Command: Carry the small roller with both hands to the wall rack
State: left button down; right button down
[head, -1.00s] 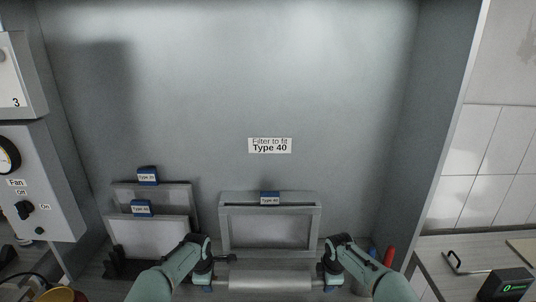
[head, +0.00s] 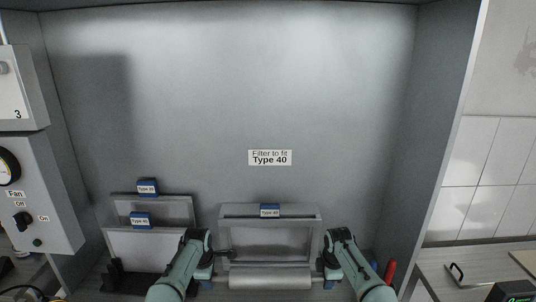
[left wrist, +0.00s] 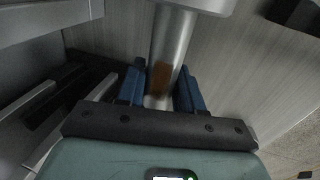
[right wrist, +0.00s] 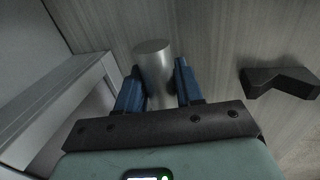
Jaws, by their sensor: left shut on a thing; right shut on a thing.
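The small roller (head: 270,278) is a grey metal cylinder lying level across the front of the bench in the head view. My left gripper (head: 207,279) is shut on its left end, and my right gripper (head: 329,279) is shut on its right end. In the left wrist view the roller (left wrist: 172,50) runs between the blue fingers (left wrist: 161,92), with a brown patch near them. In the right wrist view the roller's end (right wrist: 152,62) shows between the blue fingers (right wrist: 158,88). No wall rack can be made out in these views.
More labelled filters (head: 150,243) stand in a dark holder at left. A fan control box (head: 32,205) is on the left wall. A red-handled thing (head: 390,271) is beside my right arm.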

pick_arm(q)
jog(key=shift+w+a+r, duration=0.1)
jog(key=shift+w+r, duration=0.35)
pick_arm(e)
jog(key=shift+w+r, duration=0.4)
jog(key=shift+r, duration=0.05)
pick_arm(q)
jog(key=shift+r, duration=0.15)
pick_arm(e)
jog(key=shift+w+r, duration=0.1)
jog(key=shift+r, duration=0.05)
